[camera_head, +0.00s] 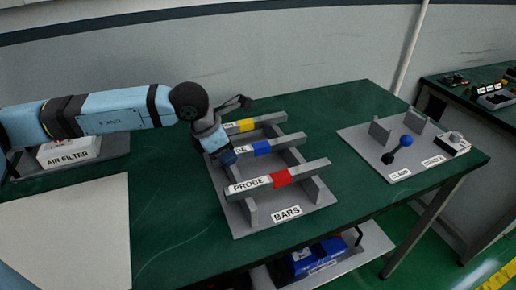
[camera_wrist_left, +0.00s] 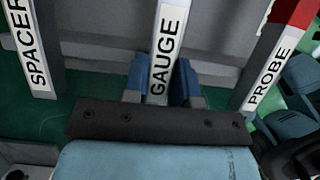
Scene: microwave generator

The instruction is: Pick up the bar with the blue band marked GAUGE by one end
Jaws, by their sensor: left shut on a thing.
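The GAUGE bar with the blue band (camera_head: 261,148) lies across the grey rack marked BARS (camera_head: 245,230), between two other bars. My left gripper (camera_head: 228,158) is at its left end and hides part of its label. In the left wrist view the white GAUGE label (camera_wrist_left: 167,50) runs between the two blue fingers (camera_wrist_left: 165,85), one on each side. The left gripper is shut on this end of the bar. The bar still appears to lie on the rack's supports.
The yellow-banded SPACER bar (camera_head: 246,125) lies behind, and the red-banded PROBE bar (camera_head: 281,178) in front, both close by. A grey plate with CLAMP and CRADLE labels (camera_head: 370,142) is at the right. An AIR FILTER box (camera_head: 68,153) is at the left.

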